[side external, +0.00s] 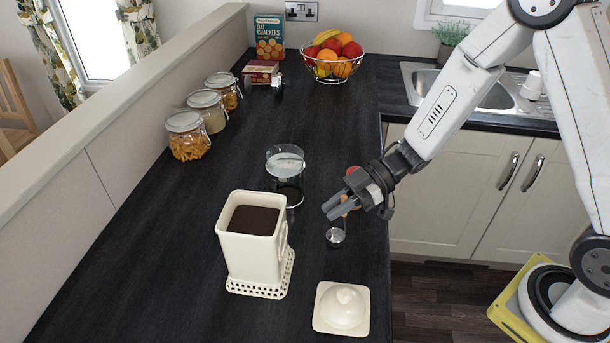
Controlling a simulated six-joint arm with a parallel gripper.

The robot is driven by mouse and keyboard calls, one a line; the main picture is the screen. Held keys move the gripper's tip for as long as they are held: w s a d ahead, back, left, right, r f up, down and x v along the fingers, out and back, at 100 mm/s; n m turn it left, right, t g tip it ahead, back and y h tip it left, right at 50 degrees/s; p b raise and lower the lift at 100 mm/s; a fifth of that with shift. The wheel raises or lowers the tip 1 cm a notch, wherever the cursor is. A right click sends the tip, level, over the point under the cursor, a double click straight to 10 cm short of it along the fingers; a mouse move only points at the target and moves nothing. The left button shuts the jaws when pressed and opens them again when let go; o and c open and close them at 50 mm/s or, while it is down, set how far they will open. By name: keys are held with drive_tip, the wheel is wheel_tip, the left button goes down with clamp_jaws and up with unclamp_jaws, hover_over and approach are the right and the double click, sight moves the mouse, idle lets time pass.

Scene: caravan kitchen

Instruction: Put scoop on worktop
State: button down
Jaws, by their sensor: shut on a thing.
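My gripper (338,208) is shut on the handle of a small metal scoop (335,237). It holds the scoop over the dark worktop (180,260), right of the cream canister. The scoop's bowl hangs below the fingers, close to the worktop surface. I cannot tell whether it touches. The fingers hide part of the handle. The square cream canister (250,262) stands open, with dark brown grounds (253,220) inside. Its cream lid (341,309) lies on the worktop in front, knob up.
A glass vessel (285,163) stands behind the canister. A small reddish thing is partly hidden behind my gripper. Lidded jars (187,140) line the left wall. A fruit basket (333,68), cracker box (270,38) and sink (490,95) are farther back. The front-left worktop is clear.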

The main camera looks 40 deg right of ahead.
drive_tip(key=shift+f, duration=0.1)
drive_tip(key=c, duration=0.7)
unclamp_jaws()
drive_tip(key=shift+o, duration=0.2)
drive_tip(key=v, duration=1.2)
drive_tip(key=shift+r, duration=0.2)
drive_tip(key=shift+w, duration=0.15)
